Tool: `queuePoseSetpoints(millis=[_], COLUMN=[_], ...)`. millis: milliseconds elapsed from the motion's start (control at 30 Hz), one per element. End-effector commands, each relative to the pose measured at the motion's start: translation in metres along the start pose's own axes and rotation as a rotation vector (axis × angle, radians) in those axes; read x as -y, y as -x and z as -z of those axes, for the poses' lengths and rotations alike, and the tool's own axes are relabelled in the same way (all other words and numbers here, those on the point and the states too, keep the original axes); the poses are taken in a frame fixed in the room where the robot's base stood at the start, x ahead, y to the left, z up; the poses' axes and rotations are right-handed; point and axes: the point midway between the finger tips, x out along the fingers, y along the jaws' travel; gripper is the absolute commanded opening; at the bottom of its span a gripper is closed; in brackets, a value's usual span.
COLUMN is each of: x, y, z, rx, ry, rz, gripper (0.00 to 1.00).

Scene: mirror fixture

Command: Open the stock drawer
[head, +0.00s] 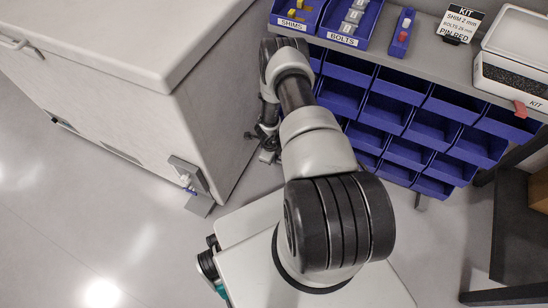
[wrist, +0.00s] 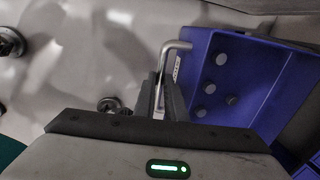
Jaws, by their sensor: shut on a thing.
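The stock drawer (wrist: 240,85) is blue and fills the right of the wrist view, with several grey round spots on its inner surface. A bent metal handle (wrist: 176,47) stands out from its labelled front edge. My gripper (wrist: 160,95) is shut on the handle, whose bar shows between the fingers. The drawer seems to stand out from its rack, but I cannot tell how far. In the head view my gripper (head: 268,150) is low beside the blue bin rack (head: 365,112), and my arm hides the drawer there.
A large pale cabinet (head: 135,110) stands close on the left, with a metal bracket (head: 189,178) low on it. The shelf above the rack holds blue SHIMS and BOLTS bins (head: 352,20), a kit card (head: 461,22) and an open white box (head: 510,75). A dark bench (head: 520,230) stands right.

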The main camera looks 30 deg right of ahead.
Motion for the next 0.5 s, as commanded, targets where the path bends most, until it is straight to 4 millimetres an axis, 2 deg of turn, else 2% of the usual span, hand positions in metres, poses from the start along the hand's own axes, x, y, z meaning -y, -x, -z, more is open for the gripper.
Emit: queuePoseSetpoints(millis=[467,500], x=[0.0001,0.0002], y=[0.0003,0.0003], z=[0.0003,0.0003], rx=[-0.001,-0.001], ry=[-0.001,-0.001], rz=[0.000,0.000], gripper=[0.00,0.16])
